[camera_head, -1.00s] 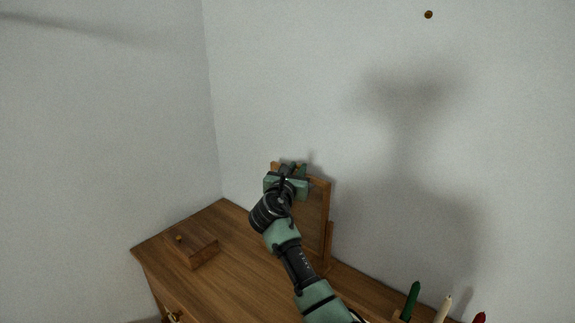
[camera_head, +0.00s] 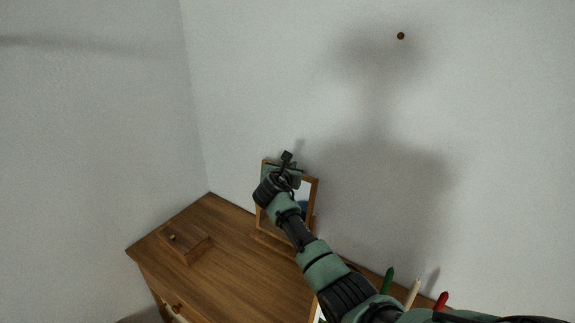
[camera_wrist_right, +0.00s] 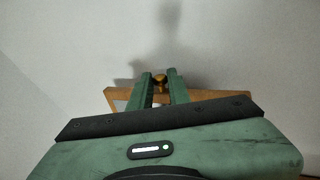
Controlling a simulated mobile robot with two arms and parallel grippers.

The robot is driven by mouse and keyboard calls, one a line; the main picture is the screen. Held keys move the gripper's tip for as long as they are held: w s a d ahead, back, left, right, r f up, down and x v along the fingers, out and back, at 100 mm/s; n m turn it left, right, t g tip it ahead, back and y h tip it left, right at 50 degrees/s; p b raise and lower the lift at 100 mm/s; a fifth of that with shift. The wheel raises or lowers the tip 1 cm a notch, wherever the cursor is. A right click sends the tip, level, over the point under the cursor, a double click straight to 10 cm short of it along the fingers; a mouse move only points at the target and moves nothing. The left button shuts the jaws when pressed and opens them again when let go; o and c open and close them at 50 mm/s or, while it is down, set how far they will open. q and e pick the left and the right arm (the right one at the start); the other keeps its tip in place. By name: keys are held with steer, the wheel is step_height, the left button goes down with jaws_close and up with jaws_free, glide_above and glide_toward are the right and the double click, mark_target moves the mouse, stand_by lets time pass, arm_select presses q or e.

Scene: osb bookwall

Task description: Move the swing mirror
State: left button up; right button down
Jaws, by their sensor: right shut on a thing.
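The swing mirror (camera_head: 314,192) stands at the back of the wooden dresser top, against the wall. It has a wooden frame, and its glass shows a pale and blue reflection. My right gripper (camera_head: 285,163) is at its top edge and covers much of its upper left. In the right wrist view, the fingers of my right gripper (camera_wrist_right: 160,80) are closed around a small brass-coloured knob (camera_wrist_right: 160,77) at the frame's top bar (camera_wrist_right: 212,95). The mirror's lower part is partly hidden by my right arm. My left gripper is not in view.
A small wooden box (camera_head: 184,243) sits on the left of the dresser top (camera_head: 222,262). Green (camera_head: 388,280), cream (camera_head: 413,292) and red (camera_head: 440,301) candles stand at the lower right. A small round knob (camera_head: 401,36) is on the wall. The dresser's front middle is clear.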

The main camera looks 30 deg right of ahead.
steer(key=c, duration=1.5)
jaws_free()
steer(key=shift+d, duration=0.1)
steer(key=shift+o, duration=0.7)
steer(key=shift+w+d+f, duration=0.1)
steer(key=b+v, duration=0.1)
steer(key=v, duration=0.6)
steer(key=shift+s+a, duration=0.25)
steer(key=shift+s, duration=0.05)
